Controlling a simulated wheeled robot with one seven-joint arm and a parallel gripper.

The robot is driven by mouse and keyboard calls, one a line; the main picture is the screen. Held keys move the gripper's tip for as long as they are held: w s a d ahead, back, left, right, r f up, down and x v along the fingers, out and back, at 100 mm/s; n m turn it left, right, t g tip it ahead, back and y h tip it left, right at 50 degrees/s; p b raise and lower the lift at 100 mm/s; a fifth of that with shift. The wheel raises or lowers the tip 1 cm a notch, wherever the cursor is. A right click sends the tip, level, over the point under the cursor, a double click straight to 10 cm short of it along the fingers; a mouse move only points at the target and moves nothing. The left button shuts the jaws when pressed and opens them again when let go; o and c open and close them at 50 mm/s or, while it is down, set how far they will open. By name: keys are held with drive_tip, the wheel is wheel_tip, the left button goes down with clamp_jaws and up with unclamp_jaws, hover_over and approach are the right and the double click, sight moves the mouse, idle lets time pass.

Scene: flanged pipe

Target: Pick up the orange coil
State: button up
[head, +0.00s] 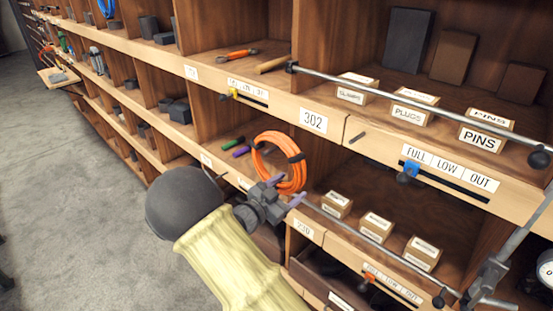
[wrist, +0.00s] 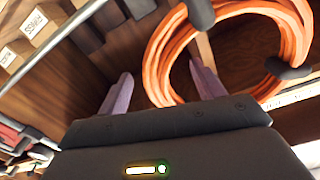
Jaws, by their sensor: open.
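The orange coil (head: 279,163) stands in a middle compartment of the wooden shelf, bound with dark ties. My gripper (head: 285,190) is at the mouth of that compartment, just in front of the coil's lower part. In the wrist view the coil (wrist: 228,45) fills the upper right. My gripper (wrist: 160,90) shows two purple fingers spread apart. The right finger overlaps the inside of the coil's ring in the picture, and the left finger is to the left of the coil. I cannot tell whether either finger touches it. Nothing is held between the fingers.
Green and purple-handled tools (head: 237,146) lie left of the coil. A metal rail (head: 375,241) runs along the shelf front to the right, before small labelled boxes (head: 376,227). A shelf lip (head: 313,121) is above. Grey floor (head: 60,200) is free at left.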

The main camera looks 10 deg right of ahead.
drive_tip(key=x, duration=0.2)
drive_tip(key=shift+w+d+p, duration=0.2)
drive_tip(key=shift+d+p, duration=0.1)
drive_tip(key=shift+c, duration=0.5)
clamp_jaws()
